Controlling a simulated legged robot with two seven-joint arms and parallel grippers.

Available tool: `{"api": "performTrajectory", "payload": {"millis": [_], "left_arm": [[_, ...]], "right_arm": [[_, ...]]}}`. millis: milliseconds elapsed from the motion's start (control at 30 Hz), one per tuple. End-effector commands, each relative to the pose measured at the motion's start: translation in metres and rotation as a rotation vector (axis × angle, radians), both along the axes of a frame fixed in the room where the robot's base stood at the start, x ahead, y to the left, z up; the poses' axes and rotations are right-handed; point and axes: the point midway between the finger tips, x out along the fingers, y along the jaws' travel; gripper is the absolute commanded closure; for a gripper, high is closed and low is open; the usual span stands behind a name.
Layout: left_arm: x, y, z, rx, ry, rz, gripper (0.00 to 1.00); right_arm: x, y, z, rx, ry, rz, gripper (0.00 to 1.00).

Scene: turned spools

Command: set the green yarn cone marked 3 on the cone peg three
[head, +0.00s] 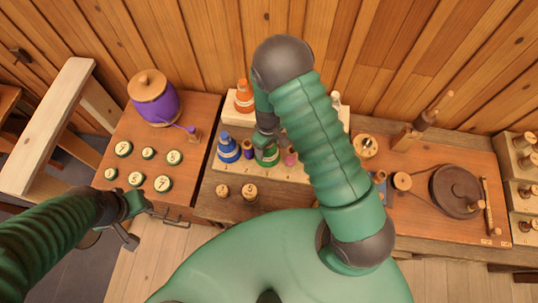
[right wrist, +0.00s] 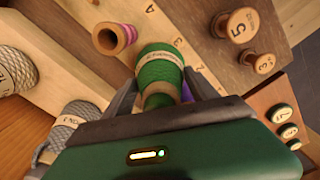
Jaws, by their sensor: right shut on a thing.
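The green yarn cone (head: 267,155) has a pale label band, whose print I cannot read. My right gripper (head: 267,132) is shut on its narrow top, with the wide end pointing away from the wrist. The cone also fills the middle of the right wrist view (right wrist: 160,70). It is over the pale stepped cone stand (head: 301,172), close to the printed 3 (right wrist: 178,42). Peg three is hidden behind the cone; I cannot tell whether the cone touches the stand. My left gripper (head: 133,222) is empty and its fingers look apart, off the front of the left bench.
Neighbours are a blue cone (head: 228,149), a pink-striped spool (right wrist: 113,37), a purple piece (head: 247,148) and an orange cone (head: 243,97). Grey cones (right wrist: 75,118) stand on the back step. Numbered wooden spools (head: 250,191) stand in front. My right arm hides the stand's right part.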

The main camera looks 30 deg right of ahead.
Motion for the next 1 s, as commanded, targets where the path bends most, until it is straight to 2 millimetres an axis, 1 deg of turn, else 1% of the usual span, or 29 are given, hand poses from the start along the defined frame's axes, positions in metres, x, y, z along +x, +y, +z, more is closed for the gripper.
{"api": "performTrajectory", "payload": {"millis": [267,567,800,867,1000], "left_arm": [[0.000,0.000,0.000,0.000,0.000,0.000,0.64],[0.000,0.000,-0.002,0.000,0.000,0.000,0.64],[0.000,0.000,-0.002,0.000,0.000,0.000,0.64],[0.000,0.000,-0.003,0.000,0.000,0.000,0.64],[0.000,0.000,-0.010,0.000,0.000,0.000,0.64]], "right_arm": [[0.000,-0.001,0.000,0.001,-0.001,-0.001,0.96],[0.000,-0.011,0.000,0.001,-0.001,-0.002,0.96],[0.000,-0.011,0.000,0.000,-0.001,-0.001,0.96],[0.000,-0.011,-0.001,0.000,-0.001,-0.001,0.96],[0.000,-0.009,-0.010,0.000,-0.001,0.000,0.96]]}}
